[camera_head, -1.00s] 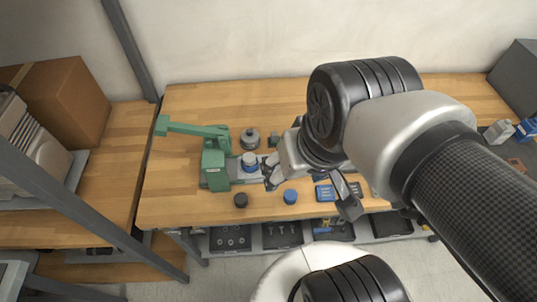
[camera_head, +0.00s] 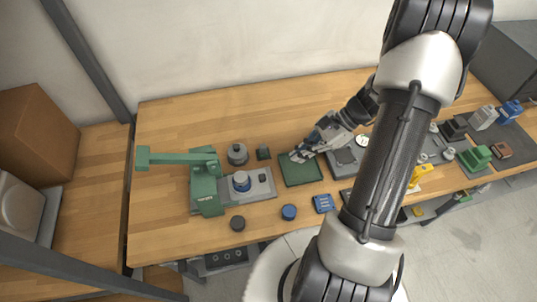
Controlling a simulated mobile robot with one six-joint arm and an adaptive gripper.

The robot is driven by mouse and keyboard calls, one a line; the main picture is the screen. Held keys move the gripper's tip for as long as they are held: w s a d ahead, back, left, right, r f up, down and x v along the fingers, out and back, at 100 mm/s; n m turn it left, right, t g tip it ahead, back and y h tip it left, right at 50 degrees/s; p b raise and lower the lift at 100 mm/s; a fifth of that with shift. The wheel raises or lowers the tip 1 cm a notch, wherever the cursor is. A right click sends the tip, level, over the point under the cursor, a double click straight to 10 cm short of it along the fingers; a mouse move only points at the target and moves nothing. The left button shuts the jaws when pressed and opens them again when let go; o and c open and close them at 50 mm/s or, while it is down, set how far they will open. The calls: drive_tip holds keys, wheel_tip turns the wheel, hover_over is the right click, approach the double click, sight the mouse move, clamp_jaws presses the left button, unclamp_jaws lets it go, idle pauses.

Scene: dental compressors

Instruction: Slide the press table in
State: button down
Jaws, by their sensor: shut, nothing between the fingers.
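The green press (camera_head: 206,184) stands at the left of the wooden bench, its lever arm reaching left. Its grey press table (camera_head: 262,186) extends to the right from the press's base. A blue and white cylindrical part (camera_head: 241,181) stands upright on the table close to the press column. My gripper (camera_head: 297,156) is over the green tray (camera_head: 301,171), to the right of the press table and apart from it. The gripper is shut and empty. How far the table reaches under the press is hidden by the press body.
A grey cylindrical part (camera_head: 237,154) and a small dark green block (camera_head: 263,152) stand behind the press table. A dark round cap (camera_head: 237,223), a blue cap (camera_head: 289,212) and a blue tray (camera_head: 324,203) lie along the front. Several parts stand at the right.

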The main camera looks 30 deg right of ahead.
sight(241, 180)
drive_tip(key=shift+m, duration=0.3)
drive_tip(key=b+x, duration=0.1)
drive_tip(key=x, duration=0.2)
drive_tip(key=b+x, duration=0.1)
drive_tip(key=x, duration=0.3)
drive_tip(key=b+x, duration=0.1)
drive_tip(key=x, duration=0.2)
drive_tip(key=shift+w+d+f, duration=0.15)
drive_tip(key=shift+d+f, duration=0.1)
drive_tip(key=shift+f, duration=0.35)
drive_tip(key=shift+a, duration=0.1)
drive_tip(key=w+a, duration=0.1)
drive_tip(key=a, duration=0.2)
drive_tip(key=w+a+b, duration=0.1)
drive_tip(key=a, duration=0.3)
drive_tip(key=w+a, duration=0.1)
drive_tip(key=a, duration=0.2)
drive_tip(key=shift+a+b, duration=0.15)
drive_tip(key=shift+b, duration=0.2)
drive_tip(key=shift+a, duration=0.35)
drive_tip(key=shift+r, duration=0.1)
